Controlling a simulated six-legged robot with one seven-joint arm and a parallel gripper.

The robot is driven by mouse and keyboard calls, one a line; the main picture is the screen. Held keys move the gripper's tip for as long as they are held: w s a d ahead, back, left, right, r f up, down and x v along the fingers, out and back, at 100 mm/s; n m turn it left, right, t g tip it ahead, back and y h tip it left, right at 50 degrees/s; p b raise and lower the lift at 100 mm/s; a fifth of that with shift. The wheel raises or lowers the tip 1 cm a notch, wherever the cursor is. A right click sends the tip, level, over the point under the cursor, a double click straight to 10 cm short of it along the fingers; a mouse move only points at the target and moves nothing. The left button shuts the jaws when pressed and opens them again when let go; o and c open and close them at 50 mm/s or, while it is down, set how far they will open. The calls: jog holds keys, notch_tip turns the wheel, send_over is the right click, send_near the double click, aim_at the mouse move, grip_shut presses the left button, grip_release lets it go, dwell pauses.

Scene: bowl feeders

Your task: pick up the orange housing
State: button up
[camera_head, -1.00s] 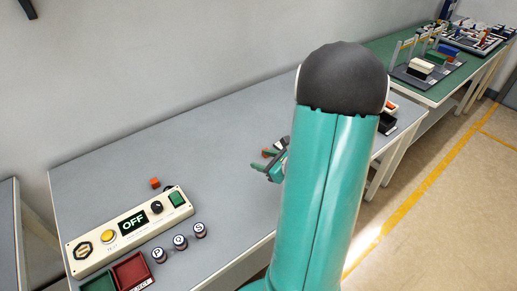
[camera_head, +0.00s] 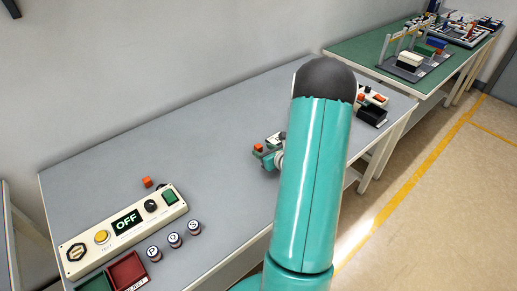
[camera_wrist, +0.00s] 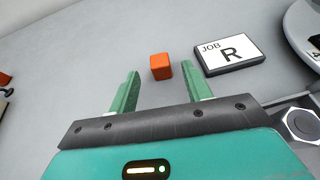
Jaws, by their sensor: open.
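The orange housing, a small orange block (camera_wrist: 160,66), lies on the grey table just ahead of and between my gripper's fingertips in the wrist view. An orange patch beside my gripper (camera_head: 266,157) in the head view (camera_head: 258,148) appears to be the same block. My gripper (camera_wrist: 159,79) is open, with a green finger on either side and nothing held. A gap shows between block and fingers. A second orange block (camera_head: 147,182) sits behind the control box in the head view. My arm hides part of the table.
A "JOB R" card (camera_wrist: 230,54) lies close right of the block. A pale round-edged object (camera_wrist: 304,32) stands farther right. The control box (camera_head: 122,229) reads OFF, with several round pieces and a red tray (camera_head: 128,270) in front. The table's middle is clear.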

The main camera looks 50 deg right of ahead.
aim_at(260, 148)
jog(key=x, duration=0.3)
jog(key=shift+w+d+f, duration=0.1)
jog(key=shift+w+f, duration=0.1)
jog(key=shift+w, duration=0.15)
jog(key=shift+c, duration=0.2)
jog(key=c, duration=1)
jog(key=shift+r, duration=0.15)
